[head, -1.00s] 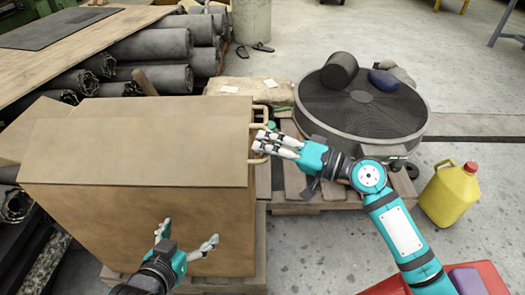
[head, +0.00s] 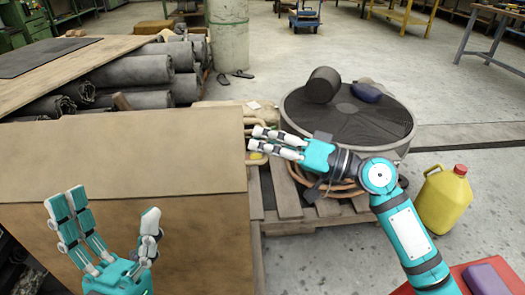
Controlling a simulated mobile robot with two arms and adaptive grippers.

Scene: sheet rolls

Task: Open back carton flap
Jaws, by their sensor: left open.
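The brown carton (head: 190,225) fills the lower left of the head view. Its broad top panel (head: 130,145) lies behind a nearly level edge, with the front face below; its left end is cut off. My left gripper (head: 108,205) is open and empty, fingers pointing up, in front of the front face. My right gripper (head: 258,141) points left, its pale fingers at the carton's right edge beside a tan handle-like loop (head: 262,122). Whether it touches the carton or the loop, and how its jaws stand, is unclear.
A wooden pallet (head: 290,205) and a round dark drum (head: 350,120) stand right of the carton. A yellow jerrycan (head: 443,200) stands on the floor beyond my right arm. Dark sheet rolls (head: 145,72) are stacked behind. Open floor (head: 400,50) lies at the back right.

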